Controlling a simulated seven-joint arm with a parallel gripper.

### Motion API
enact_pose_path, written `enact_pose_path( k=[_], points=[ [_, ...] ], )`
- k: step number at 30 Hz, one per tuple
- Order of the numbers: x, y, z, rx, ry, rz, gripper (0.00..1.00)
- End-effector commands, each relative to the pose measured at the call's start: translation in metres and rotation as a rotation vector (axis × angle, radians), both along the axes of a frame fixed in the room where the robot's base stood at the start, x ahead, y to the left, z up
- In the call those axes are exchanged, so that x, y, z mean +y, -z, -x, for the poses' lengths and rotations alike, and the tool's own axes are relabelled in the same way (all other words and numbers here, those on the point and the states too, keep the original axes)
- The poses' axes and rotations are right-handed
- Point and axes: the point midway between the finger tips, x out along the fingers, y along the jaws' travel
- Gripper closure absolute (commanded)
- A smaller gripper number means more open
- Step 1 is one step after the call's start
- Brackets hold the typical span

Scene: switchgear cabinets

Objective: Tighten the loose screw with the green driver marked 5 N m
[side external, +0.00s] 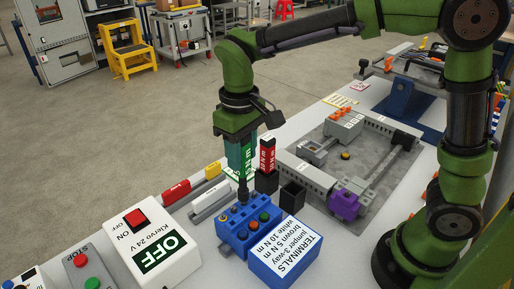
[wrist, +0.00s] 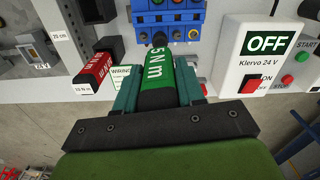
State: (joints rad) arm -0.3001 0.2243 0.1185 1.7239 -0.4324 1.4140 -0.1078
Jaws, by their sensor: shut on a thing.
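My gripper (side external: 238,142) is shut on the green driver (wrist: 158,72), whose handle reads 5 N m in the wrist view. The driver (side external: 243,160) points down, and its dark shaft ends at the back of the blue terminal block (side external: 232,237). I cannot tell whether its tip touches a screw. The block (wrist: 163,18) has several coloured round screw heads on top; which one is loose does not show. In the wrist view the driver's handle hides its tip.
A red driver (side external: 267,153) stands in a black holder beside an empty black holder (side external: 293,194). A blue TERMINALS box (side external: 284,250) lists brown 5 N m, white 10 N m. A white OFF box (side external: 152,245) stands left. A grey tray (side external: 310,180) with a purple part (side external: 344,204) lies right.

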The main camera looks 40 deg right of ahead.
Motion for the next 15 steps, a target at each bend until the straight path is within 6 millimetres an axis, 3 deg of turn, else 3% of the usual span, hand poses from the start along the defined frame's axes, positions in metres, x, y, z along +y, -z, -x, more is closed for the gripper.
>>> enact_pose_path(
  k=[15],
  points=[
    [0.000,-0.027,0.000,-0.003,0.001,-0.001,1.00]
  ],
)
